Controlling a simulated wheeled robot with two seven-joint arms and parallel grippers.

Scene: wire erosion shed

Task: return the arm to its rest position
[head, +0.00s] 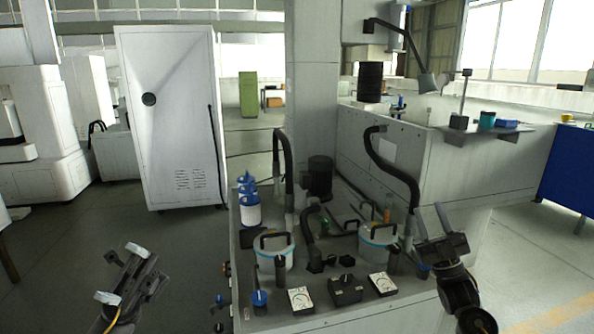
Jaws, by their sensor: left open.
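My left gripper (121,273) is in the lower left of the head view, over the dark floor. Its two light-tipped fingers are spread apart and nothing is between them. It is clear of the machine bench to its right. My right gripper (428,212) is at the right end of the bench, in front of the white machine side. Its fingers point up and look apart, with nothing seen between them. Most of both arms is outside the picture.
The grey bench (330,322) carries two clear tubs with black handles, gauges (301,300), black hoses (396,170) and white bottles with blue tops (249,212). A tall white cabinet (172,110) stands behind at left. A blue cabinet (570,175) is at far right. Floor at left is free.

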